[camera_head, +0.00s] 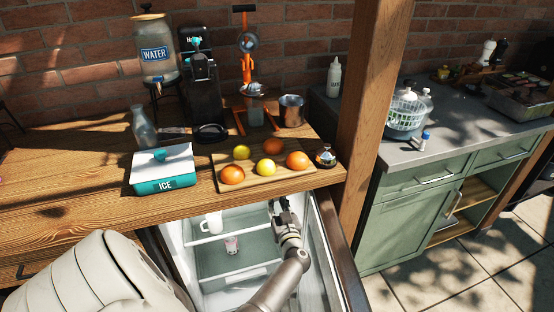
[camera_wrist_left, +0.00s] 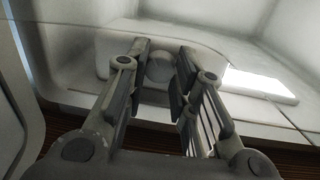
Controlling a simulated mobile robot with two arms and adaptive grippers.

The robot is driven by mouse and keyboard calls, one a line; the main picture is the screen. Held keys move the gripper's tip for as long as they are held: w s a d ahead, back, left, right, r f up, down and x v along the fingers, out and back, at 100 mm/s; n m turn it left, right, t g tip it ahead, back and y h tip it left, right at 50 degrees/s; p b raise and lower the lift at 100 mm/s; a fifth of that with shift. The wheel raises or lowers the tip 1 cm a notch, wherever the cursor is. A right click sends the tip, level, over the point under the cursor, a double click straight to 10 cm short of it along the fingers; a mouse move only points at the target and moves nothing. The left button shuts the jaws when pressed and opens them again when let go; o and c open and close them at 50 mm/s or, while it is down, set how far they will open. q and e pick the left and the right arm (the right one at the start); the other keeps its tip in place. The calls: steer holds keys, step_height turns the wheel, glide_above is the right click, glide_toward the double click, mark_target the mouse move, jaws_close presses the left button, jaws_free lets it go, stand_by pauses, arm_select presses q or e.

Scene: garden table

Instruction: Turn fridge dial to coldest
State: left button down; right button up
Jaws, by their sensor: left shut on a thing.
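The open fridge (camera_head: 225,265) stands under the wooden counter, with a pale interior and glass shelves. In the left wrist view, the round grey dial (camera_wrist_left: 160,66) sits on a pale housing inside it. My left gripper (camera_wrist_left: 161,72) has a finger on either side of the dial and is shut on it. In the head view my left gripper (camera_head: 284,212) is in the upper right of the fridge opening, and the dial cannot be made out there. The dial's markings cannot be read. My right gripper is in neither view.
The open fridge door (camera_head: 335,245) is close on the right. Above, the wooden counter (camera_head: 75,165) holds an ice box (camera_head: 163,172) and a fruit board (camera_head: 262,182).

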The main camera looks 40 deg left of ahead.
arm_select(q)
steer(key=c, duration=1.2)
jaws_free()
steer(key=shift+v, duration=3.75)
